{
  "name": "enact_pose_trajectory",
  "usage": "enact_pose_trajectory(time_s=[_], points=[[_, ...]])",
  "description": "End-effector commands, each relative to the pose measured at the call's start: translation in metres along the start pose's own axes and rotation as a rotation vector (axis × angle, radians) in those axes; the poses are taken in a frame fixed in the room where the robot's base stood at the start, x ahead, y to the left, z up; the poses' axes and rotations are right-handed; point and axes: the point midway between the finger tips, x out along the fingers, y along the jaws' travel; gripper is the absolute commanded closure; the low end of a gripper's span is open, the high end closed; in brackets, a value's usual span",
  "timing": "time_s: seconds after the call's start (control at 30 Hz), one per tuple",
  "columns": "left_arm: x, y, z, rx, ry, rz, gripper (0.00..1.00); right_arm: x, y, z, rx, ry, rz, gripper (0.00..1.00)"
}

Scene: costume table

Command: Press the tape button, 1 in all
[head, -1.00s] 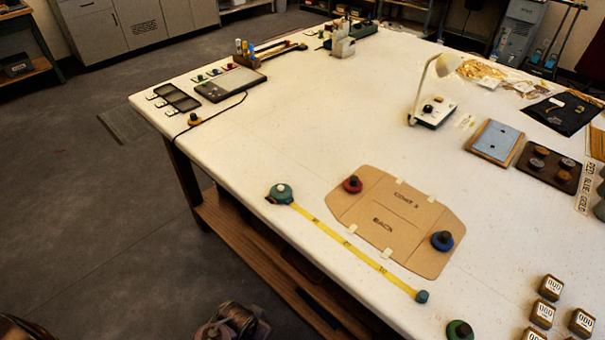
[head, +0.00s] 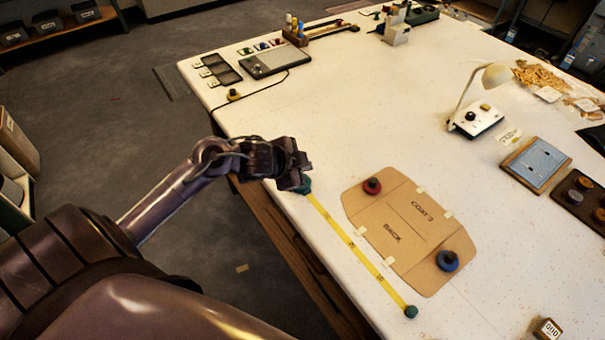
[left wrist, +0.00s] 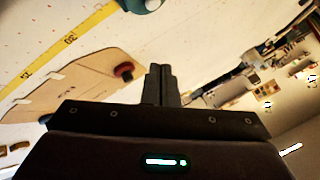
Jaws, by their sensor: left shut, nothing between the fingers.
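The tape measure's round teal case (head: 306,187) sits at the table's left edge in the head view, mostly hidden behind my left gripper (head: 301,181). Its yellow tape (head: 345,238) runs out across the table to a small green end piece (head: 411,312). In the left wrist view the teal case (left wrist: 140,5) with a white button (left wrist: 153,4) shows at the top edge, beyond my fingertips (left wrist: 160,68). My left gripper is shut and empty, close to the case; I cannot tell whether it touches. My right gripper is not in view.
A brown card pattern (head: 410,230) with a red weight (head: 372,186) and a blue weight (head: 447,260) lies right of the tape. A lamp (head: 495,75) stands farther back. A corded device (head: 276,60) lies at the far left.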

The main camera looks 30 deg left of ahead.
Motion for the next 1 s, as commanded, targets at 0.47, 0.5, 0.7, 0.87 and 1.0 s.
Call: enact_pose_trajectory(time_s=[0.47, 0.5, 0.7, 0.87, 1.0], points=[[-0.021, -0.052, 0.002, 0.115, 0.058, 0.075, 1.0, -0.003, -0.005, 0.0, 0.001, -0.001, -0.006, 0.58], [-0.021, -0.051, 0.002, 0.115, 0.057, 0.074, 1.0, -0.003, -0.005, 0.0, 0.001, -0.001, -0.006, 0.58], [-0.02, -0.051, 0.002, 0.115, 0.057, 0.074, 1.0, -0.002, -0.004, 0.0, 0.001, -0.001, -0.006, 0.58], [-0.015, -0.046, 0.006, 0.115, 0.057, 0.074, 1.0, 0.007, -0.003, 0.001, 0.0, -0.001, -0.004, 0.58], [-0.005, -0.039, 0.014, 0.114, 0.057, 0.073, 1.0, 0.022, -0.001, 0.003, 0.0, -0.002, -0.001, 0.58]])
